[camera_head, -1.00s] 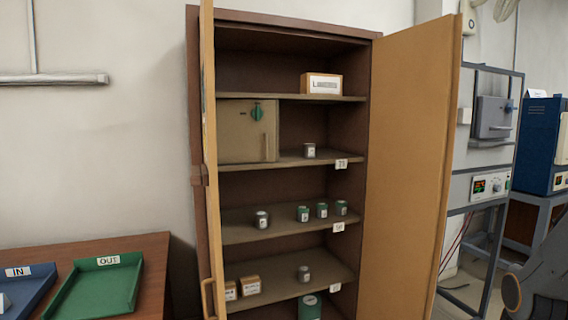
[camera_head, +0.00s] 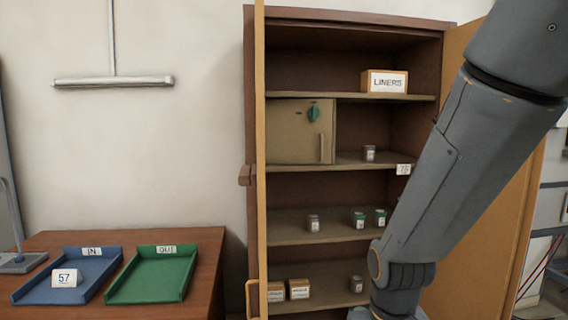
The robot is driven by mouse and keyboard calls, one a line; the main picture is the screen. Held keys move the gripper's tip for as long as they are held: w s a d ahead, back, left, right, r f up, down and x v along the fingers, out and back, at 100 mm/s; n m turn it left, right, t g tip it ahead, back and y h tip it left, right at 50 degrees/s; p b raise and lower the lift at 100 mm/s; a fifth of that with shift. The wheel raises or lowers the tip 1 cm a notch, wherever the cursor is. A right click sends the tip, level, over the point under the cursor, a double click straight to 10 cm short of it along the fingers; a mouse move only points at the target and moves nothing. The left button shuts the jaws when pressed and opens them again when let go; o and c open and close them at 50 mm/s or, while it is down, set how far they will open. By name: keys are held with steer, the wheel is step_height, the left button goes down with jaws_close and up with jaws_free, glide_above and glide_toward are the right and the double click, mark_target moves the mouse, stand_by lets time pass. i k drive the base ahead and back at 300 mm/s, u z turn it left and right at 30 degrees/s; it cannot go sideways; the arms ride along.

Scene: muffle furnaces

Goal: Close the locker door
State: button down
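A tall brown cabinet (camera_head: 345,14) stands against the wall with both of its tan doors open. Its left door (camera_head: 260,180) is seen nearly edge-on, with a handle (camera_head: 252,298) low down. Its right door (camera_head: 520,235) stands open and is partly hidden behind my arm. On an upper shelf is a small tan locker (camera_head: 300,148) with a green knob (camera_head: 313,113) and an upright handle; its front panel looks shut. My arm crosses the right side of the picture. My gripper is out of view below the bottom edge.
A box marked LINERS (camera_head: 384,81) and several small jars stand on the shelves. To the left, a wooden table (camera_head: 195,245) bears a blue IN tray (camera_head: 110,270) with a card marked 57 (camera_head: 67,278) and a green OUT tray (camera_head: 187,272).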

mark_target(292, 137)
steer(key=u, duration=0.15)
steer(key=i, duration=1.05)
steer(key=z, duration=0.4)
